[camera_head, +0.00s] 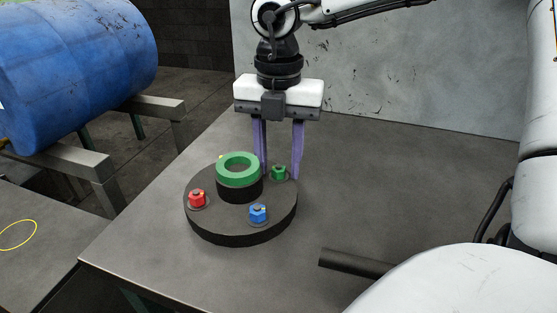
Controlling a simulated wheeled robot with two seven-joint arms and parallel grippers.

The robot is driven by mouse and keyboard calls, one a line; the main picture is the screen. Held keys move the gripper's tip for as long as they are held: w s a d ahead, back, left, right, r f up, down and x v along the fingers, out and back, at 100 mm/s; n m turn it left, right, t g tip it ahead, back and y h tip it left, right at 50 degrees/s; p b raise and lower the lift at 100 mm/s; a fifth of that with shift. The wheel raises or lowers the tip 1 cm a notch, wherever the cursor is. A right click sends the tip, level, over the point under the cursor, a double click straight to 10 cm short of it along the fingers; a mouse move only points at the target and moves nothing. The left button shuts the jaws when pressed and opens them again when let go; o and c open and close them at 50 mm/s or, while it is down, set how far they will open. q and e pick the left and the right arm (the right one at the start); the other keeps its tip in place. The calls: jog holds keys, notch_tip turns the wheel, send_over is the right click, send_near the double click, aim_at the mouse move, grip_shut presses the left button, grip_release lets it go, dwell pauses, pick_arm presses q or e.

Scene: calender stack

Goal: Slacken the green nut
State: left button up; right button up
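The green nut (279,173) sits on the back right part of a dark round disc (240,236). A red nut (197,198) is at the disc's left and a blue nut (258,213) at its front. A green ring (238,168) tops the black hub in the middle. My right gripper (280,176) points down over the green nut with its purple fingers apart, one on each side of it. The left finger is partly hidden behind the ring. I cannot tell whether the fingers touch the nut. My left gripper is not in view.
The disc rests on a grey table (370,200), with bare room to its right. A dark rod (350,262) shows at the front right. A blue barrel (75,70) lies on a metal rack at the left. A pale wall panel (400,80) stands behind.

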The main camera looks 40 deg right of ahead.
grip_shut()
jog(key=shift+f+n, duration=0.1)
jog(key=shift+n, duration=0.2)
